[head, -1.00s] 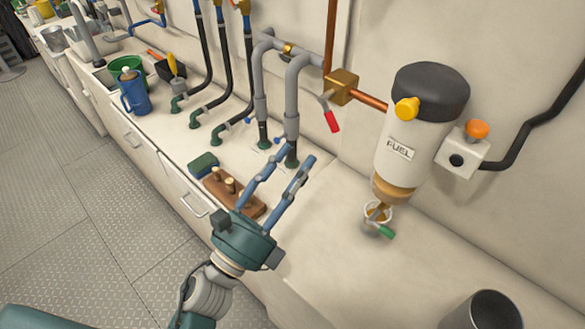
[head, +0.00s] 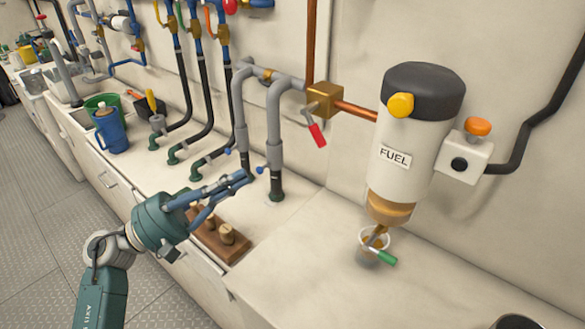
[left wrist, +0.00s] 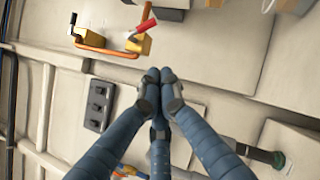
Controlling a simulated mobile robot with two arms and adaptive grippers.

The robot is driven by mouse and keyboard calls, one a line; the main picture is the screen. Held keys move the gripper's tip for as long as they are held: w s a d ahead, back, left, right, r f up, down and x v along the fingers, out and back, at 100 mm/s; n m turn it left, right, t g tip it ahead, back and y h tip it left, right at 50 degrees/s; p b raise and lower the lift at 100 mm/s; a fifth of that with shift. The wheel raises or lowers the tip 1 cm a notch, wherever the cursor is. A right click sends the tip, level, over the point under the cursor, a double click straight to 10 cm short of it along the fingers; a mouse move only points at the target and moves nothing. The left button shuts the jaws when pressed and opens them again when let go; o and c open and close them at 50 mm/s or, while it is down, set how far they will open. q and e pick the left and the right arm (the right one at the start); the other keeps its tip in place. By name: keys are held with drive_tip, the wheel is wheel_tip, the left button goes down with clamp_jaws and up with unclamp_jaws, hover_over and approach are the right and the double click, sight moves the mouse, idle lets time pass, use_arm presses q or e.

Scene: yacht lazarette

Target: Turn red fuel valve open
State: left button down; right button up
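The red-handled fuel valve lever (head: 317,134) hangs down and slightly right from a brass valve block (head: 324,98) on the wall, left of the white FUEL filter (head: 410,145). In the left wrist view the red handle (left wrist: 146,28) and yellow brass block (left wrist: 139,43) are above the fingertips. My left gripper (head: 243,178) is left of and below the lever, in front of grey pipes and apart from the lever. Its blue fingers come together at the tips (left wrist: 160,76) with nothing visible between them. My right gripper is in neither view.
Grey pipes (head: 273,135) rise from the counter between the gripper and the wall. A wooden block with pegs (head: 222,243) lies below the gripper. A cup with a green-handled tool (head: 372,247) stands under the filter. Counter (head: 300,230) is clear between them.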

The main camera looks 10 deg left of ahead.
use_arm(q)
drive_tip(key=w+d+r+p, duration=0.1)
drive_tip(key=d+r+p, duration=0.2)
drive_tip(key=d+p, duration=0.1)
drive_tip(key=w+d+r+m+p, duration=0.1)
drive_tip(key=w+d+r+p, duration=0.1)
drive_tip(key=d, duration=0.5)
drive_tip(key=shift+r+p, duration=0.4)
drive_tip(key=shift+p, duration=0.5)
drive_tip(key=shift+w, duration=0.1)
